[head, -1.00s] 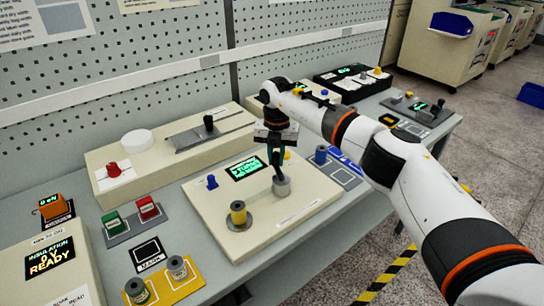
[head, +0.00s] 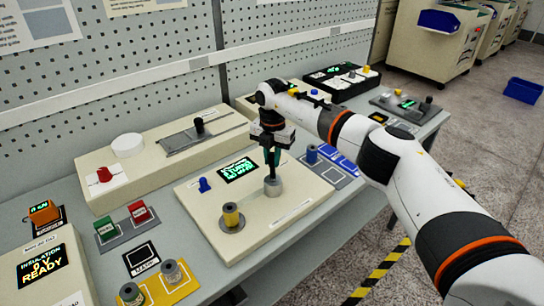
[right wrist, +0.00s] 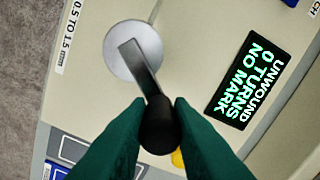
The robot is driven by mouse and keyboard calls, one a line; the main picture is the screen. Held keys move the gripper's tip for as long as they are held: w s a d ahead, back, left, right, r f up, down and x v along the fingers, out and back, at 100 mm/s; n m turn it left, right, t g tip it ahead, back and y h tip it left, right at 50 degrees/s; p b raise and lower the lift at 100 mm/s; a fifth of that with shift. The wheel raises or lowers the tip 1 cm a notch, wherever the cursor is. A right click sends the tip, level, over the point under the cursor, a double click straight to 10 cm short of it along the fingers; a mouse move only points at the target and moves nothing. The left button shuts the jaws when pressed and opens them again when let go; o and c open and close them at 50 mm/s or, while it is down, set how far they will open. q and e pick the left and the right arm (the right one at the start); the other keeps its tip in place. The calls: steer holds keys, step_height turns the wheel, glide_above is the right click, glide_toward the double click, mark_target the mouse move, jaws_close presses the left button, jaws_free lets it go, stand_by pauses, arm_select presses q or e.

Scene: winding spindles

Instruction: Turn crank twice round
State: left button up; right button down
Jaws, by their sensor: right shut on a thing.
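The crank shows in the right wrist view as a round grey hub (right wrist: 136,50) with a flat metal arm and a black knob (right wrist: 159,125) at its end. The hub (head: 272,187) also shows on the cream winding panel (head: 190,196) in the head view. My right gripper (right wrist: 158,118) has its green fingers on both sides of the black knob and is shut on it. The same gripper (head: 272,156) hides much of the crank in the head view. The panel's screen (right wrist: 248,80) reads "UNWOUND 0 TURNS NO MARK". My left gripper is not in view.
A yellow spool (head: 232,215) stands on the panel left of the crank, and a blue knob (head: 204,185) is behind it. Spools stand on a yellow mat (head: 180,291) at front left. Blue-outlined pads (head: 341,162) lie to the right. A pegboard (head: 120,60) rises behind.

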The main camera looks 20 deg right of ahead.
steer(key=c, duration=1.3)
jaws_free()
steer(key=shift+r, duration=0.1)
step_height(320, 180, up, 12)
steer(key=b, duration=0.2)
steer(key=shift+b, duration=0.35)
